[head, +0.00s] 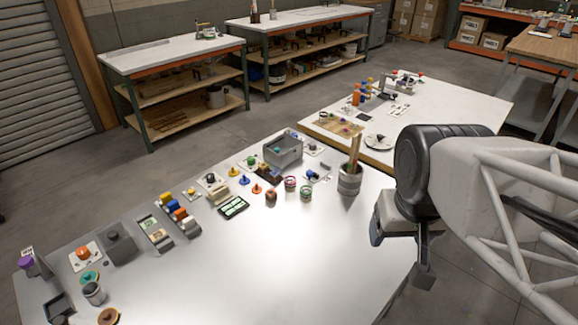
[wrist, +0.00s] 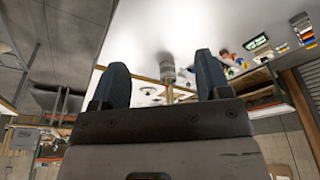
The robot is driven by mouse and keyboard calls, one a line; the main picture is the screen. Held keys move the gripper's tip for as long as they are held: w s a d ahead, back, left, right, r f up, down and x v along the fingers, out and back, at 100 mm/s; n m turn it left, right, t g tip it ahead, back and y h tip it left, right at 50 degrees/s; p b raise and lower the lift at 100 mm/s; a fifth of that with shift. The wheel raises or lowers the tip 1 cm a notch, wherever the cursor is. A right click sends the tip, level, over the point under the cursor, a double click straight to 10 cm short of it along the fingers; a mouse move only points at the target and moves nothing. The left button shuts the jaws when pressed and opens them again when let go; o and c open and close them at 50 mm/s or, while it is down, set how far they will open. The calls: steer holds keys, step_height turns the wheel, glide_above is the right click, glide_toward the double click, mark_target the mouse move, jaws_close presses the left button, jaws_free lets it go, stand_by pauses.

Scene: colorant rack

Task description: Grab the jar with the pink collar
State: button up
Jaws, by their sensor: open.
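The jar with the pink collar (head: 290,184) stands upright on the light metal table, near the middle of the head view. A similar jar with a green top (head: 306,193) stands just to its right, and a small reddish-brown jar (head: 270,197) to its left. My gripper (head: 400,255) is open and empty at the table's right edge, well to the right of the jars. In the wrist view its two dark fingers (wrist: 160,78) are spread apart with nothing between them. I cannot make out the pink collar in the wrist view.
A grey can with wooden sticks (head: 350,180) stands between the jars and my gripper. A grey open bin (head: 283,151) and a small dark tray with light rows (head: 233,207) lie near the jars. The table's front middle (head: 290,255) is bare.

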steer(key=w+a+f+n+h, duration=0.1)
steer(key=w+f+n+h, duration=0.25)
steer(key=w, duration=0.45)
steer(key=w+a+f+n+h, duration=0.1)
steer(key=w+f+n+h, duration=0.1)
steer(key=w+n, duration=0.45)
steer(key=w+a+f+n+h, duration=0.2)
steer(key=w+f+n, duration=0.1)
steer(key=w, duration=0.7)
steer(key=n+t+h, duration=0.2)
steer(key=n+t, duration=0.5)
steer(key=n, duration=0.7)
glide_toward(290, 185)
steer(key=w, duration=0.1)
steer(key=w+d, duration=0.1)
steer(key=shift+w, duration=0.4)
steer(key=shift+x, duration=1.3)
steer(key=shift+d, duration=0.1)
